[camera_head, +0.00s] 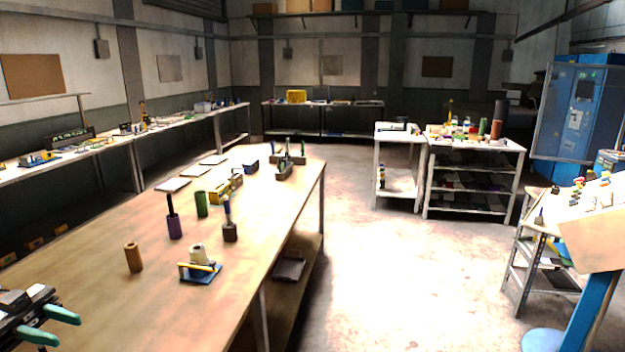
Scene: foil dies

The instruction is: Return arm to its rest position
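My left gripper (68,331) is at the lower left corner, by the near left part of the long wooden table (90,262). Its two green fingers are apart with nothing between them. Part of its dark body shows and the rest of the arm is cut off by the picture's edge. My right gripper is not in view.
On the table stand a brown cylinder (133,257), a purple cylinder (174,226), a green cylinder (201,204) and a blue holder (200,272) with a white roll. Tabletop near the gripper is bare. Open floor (390,270) lies right, before a white shelf (470,175).

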